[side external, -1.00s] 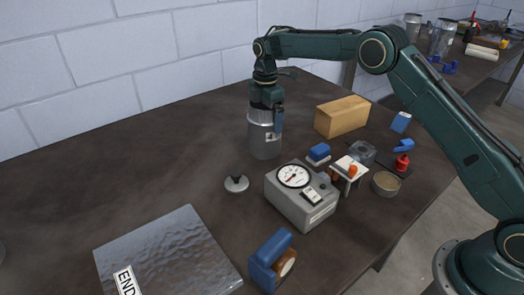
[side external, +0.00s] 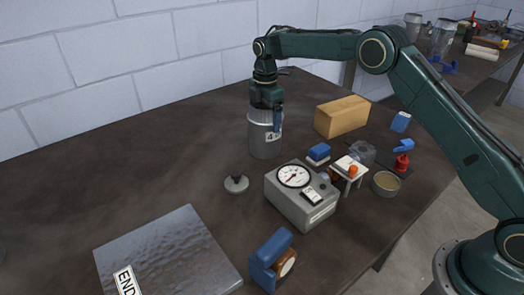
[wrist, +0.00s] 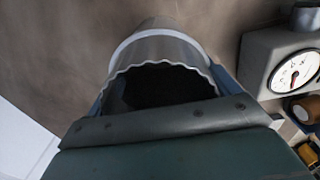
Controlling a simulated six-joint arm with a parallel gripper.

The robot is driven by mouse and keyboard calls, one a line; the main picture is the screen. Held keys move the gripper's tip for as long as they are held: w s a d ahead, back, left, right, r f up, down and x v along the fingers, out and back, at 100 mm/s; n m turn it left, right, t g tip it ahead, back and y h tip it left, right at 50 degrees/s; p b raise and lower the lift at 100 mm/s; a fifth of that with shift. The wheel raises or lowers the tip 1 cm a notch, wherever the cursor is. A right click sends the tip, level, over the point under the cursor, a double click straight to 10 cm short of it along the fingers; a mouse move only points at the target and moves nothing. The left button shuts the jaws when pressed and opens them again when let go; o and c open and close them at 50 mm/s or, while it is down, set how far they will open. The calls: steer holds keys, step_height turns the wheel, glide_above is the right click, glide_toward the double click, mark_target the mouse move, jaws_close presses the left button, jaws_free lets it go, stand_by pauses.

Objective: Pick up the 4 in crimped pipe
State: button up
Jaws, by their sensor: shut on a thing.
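The crimped pipe (side external: 264,138) is a grey metal cylinder standing upright on the brown table. A white label with a "4" shows on its side. Its wavy crimped rim and dark inside show in the wrist view (wrist: 160,52). My gripper (side external: 266,108) is at the top of the pipe, shut on its upper part, with fingers on both sides of it. The rim's near part is hidden behind the gripper body in the wrist view.
A grey gauge box (side external: 300,198) stands in front and right of the pipe. A small round knob piece (side external: 236,184) lies ahead of it. A cardboard-coloured block (side external: 342,117) is to the right. A metal sheet marked END (side external: 170,255) lies front left. The left table area is clear.

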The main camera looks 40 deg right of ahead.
step_height(320, 180, up, 10)
stand_by(0.6)
steer(key=shift+a, duration=0.1)
stand_by(0.4)
